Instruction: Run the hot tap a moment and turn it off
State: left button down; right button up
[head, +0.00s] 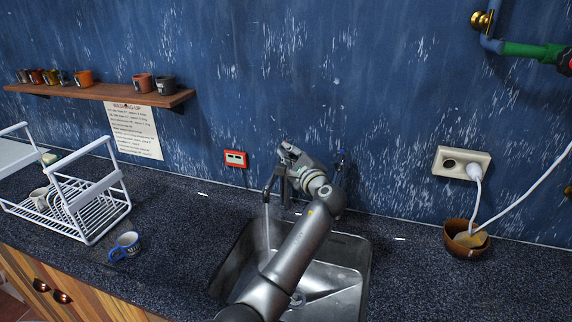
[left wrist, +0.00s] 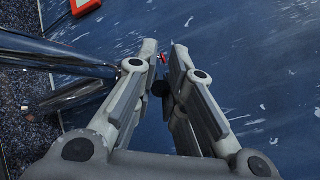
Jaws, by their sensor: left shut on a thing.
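The chrome tap (head: 268,185) stands behind the steel sink (head: 345,275). A thin stream of water (head: 267,225) falls from its spout into the basin. My left gripper (head: 287,150) is at the tap, its arm reaching across the sink. In the left wrist view, my left gripper (left wrist: 163,52) is shut on the hot tap handle, a dark knob with a red mark (left wrist: 163,59), mostly hidden between the fingers. The chrome tap pipes (left wrist: 60,58) lie left of the fingers. A blue-marked handle (head: 341,157) stands right of my gripper. My right gripper is not in view.
A brown bowl (head: 467,240) with a sponge is on the right, below a socket (head: 461,163) with a plugged-in white cable. A mug shelf (head: 110,93) hangs above.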

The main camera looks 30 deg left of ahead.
pick_arm(q)
jog(key=shift+w+d+f+n+g+b, duration=0.15)
jog(key=shift+n+g+b, duration=0.25)
jog(key=c, duration=1.5)
grip_release()
jog(key=v, duration=1.2)
